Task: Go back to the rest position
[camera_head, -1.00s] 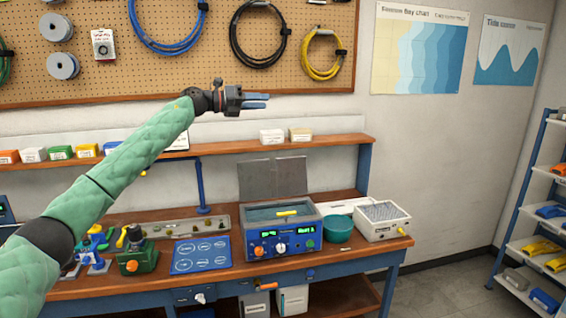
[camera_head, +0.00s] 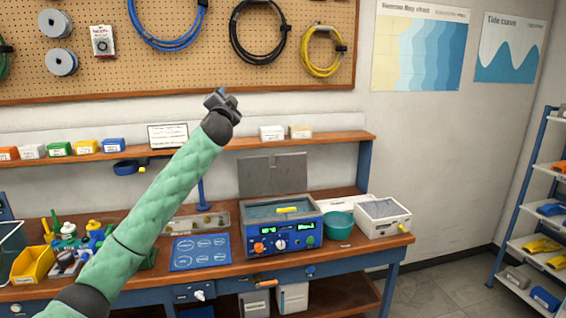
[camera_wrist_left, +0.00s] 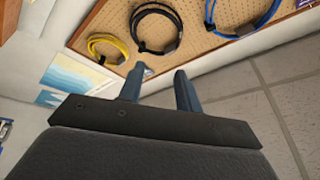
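My left arm reaches up from the lower left in the head view. Its gripper (camera_head: 222,97) is raised high in front of the pegboard's lower edge, well above the bench, and seen nearly end-on. In the left wrist view the two blue fingers (camera_wrist_left: 160,92) stand apart with nothing between them, so the gripper is open and empty. It touches nothing that I can see. My right gripper is in neither view.
The workbench (camera_head: 345,262) holds a blue ultrasonic-style bath unit (camera_head: 283,238), a teal bowl (camera_head: 339,226), a white box (camera_head: 383,219), a blue mat (camera_head: 200,252) and a yellow bin (camera_head: 33,265). A narrow shelf (camera_head: 330,137) runs behind. A rack (camera_head: 530,225) stands at right.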

